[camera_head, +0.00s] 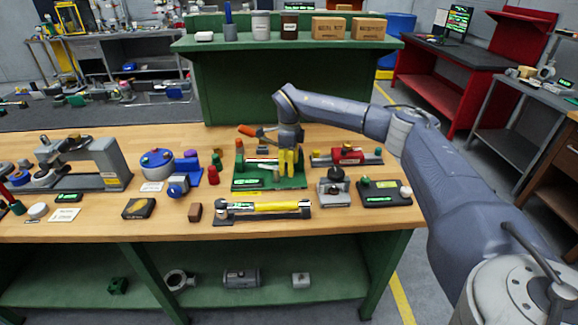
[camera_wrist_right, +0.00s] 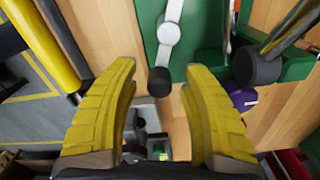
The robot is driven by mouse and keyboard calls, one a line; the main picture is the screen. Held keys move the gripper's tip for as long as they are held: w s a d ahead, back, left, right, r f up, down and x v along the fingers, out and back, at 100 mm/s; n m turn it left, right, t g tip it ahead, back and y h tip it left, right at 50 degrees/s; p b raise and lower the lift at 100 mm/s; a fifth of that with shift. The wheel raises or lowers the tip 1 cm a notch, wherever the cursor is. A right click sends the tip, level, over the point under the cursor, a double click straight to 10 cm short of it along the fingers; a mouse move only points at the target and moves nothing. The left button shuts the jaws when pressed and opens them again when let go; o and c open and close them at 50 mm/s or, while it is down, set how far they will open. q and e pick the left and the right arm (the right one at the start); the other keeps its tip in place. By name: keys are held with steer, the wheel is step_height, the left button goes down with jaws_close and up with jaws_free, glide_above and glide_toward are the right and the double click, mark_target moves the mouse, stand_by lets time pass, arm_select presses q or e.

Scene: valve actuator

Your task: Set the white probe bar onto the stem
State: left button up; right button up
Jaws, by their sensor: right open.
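In the head view my right gripper (camera_head: 288,162) reaches down with its yellow fingers over the green-based fixture (camera_head: 240,184) mid-bench. In the right wrist view the gripper (camera_wrist_right: 158,84) is open and empty. A white bar (camera_wrist_right: 171,12) with a round white disc and a black end (camera_wrist_right: 159,81) shows ahead of it; the black end appears between the fingertips, apparently untouched. This looks like the white probe bar on the fixture. The fingers hide part of the fixture in the head view, and I cannot make out the stem. My left gripper is not in view.
A yellow bar (camera_head: 275,207) lies on a stand at the bench front. A red-topped device (camera_head: 347,155), a grey block with a black knob (camera_head: 335,187) and a black panel (camera_head: 384,193) stand to the right. A blue device (camera_head: 178,185) stands left.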

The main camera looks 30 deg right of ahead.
steer(key=shift+f, duration=0.1)
steer(key=shift+c, duration=0.5)
jaws_close()
